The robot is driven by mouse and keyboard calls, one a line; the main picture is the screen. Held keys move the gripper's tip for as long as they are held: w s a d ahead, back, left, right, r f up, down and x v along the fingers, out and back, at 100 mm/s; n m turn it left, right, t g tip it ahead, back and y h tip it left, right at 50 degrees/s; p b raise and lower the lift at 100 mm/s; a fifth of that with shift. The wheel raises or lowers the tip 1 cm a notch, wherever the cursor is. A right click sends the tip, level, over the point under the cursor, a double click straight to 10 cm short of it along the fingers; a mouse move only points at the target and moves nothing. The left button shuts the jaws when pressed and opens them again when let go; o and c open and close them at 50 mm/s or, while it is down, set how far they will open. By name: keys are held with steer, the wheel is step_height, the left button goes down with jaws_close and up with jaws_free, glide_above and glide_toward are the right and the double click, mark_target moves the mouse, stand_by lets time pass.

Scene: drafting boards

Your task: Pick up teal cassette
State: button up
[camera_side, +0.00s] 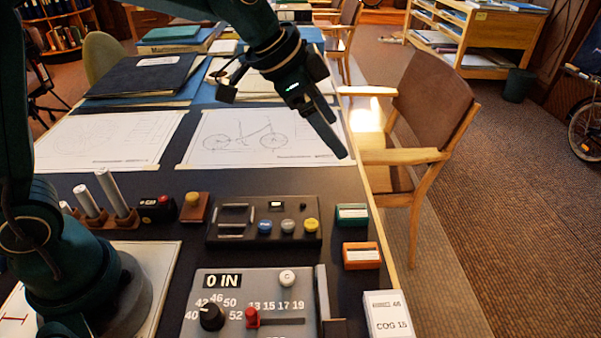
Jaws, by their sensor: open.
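The teal cassette (352,215) is a small box with a pale label strip.
An orange cassette (361,256) lies just in front of the teal one, and a white box (387,314) labelled COG 15 is nearer still. The button panel (262,219) is close on the left. A wooden chair (420,130) stands beyond the table's right edge.

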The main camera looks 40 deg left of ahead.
step_height(320, 180, down, 6)
steer(key=w+d+r+g, duration=0.1)
steer(key=w+d, duration=0.1)
steer(key=g, duration=0.2)
glide_above(355, 211)
steer(key=s+a, duration=0.2)
steer(key=f, duration=0.6)
steer(key=shift+w+d+f, duration=0.1)
steer(key=shift+w+f, duration=0.1)
steer(key=shift+f, duration=0.2)
steer(key=shift+x, duration=2.45)
jaws_close()
steer(key=shift+r, duration=0.15)
